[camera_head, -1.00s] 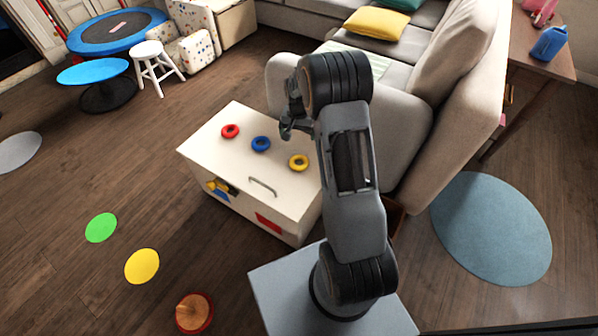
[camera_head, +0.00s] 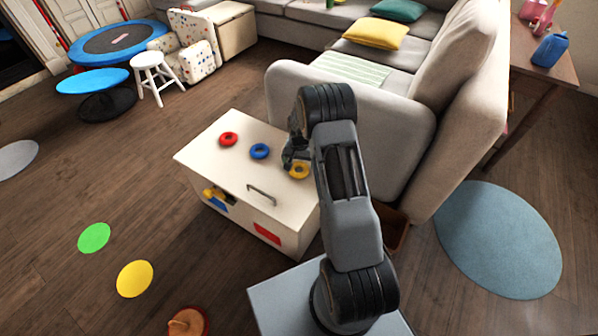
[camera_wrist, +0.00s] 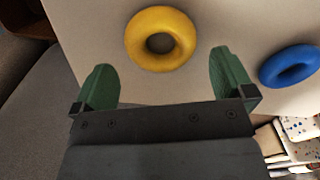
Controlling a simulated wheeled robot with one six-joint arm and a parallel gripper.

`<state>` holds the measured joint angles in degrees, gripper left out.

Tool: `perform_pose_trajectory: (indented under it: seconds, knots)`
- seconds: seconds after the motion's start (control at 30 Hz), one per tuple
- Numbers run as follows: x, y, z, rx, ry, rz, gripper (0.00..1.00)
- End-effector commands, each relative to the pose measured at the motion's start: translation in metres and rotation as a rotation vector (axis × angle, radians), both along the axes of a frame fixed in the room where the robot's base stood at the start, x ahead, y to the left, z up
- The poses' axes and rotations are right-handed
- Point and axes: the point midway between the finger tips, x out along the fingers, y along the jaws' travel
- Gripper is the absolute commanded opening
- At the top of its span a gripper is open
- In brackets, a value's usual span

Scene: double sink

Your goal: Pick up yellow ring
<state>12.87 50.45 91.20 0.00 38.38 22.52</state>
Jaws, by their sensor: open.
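The yellow ring (camera_head: 299,172) lies flat on the white top of the toy chest (camera_head: 228,178), near its right end. In the wrist view the yellow ring (camera_wrist: 161,39) is ahead of my gripper (camera_wrist: 163,80), between the lines of its two green fingers and apart from both. In the head view my gripper (camera_head: 290,160) is just above and left of the ring, and partly overlaps it. The fingers are spread and nothing is between them. The exact height above the chest top is hard to tell.
A blue ring (camera_head: 260,151) and a red ring (camera_head: 228,139) lie on the chest, left of the yellow one. The blue ring (camera_wrist: 290,66) shows right in the wrist view. A metal handle (camera_head: 261,194) rises near the front edge. A grey sofa (camera_head: 345,105) stands close behind.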

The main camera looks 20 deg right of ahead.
Motion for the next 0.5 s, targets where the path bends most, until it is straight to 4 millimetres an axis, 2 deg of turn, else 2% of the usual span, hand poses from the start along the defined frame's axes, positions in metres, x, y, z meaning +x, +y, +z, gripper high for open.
perform_pose_trajectory:
  seconds: [0.03,0.23,0.5]
  knots:
    - [0.0,0.0,-0.01,0.0,0.001,0.0,1.0]
    - [0.0,0.0,-0.037,0.001,0.001,0.0,1.0]
    - [0.0,0.0,-0.042,-0.001,-0.001,0.0,1.0]
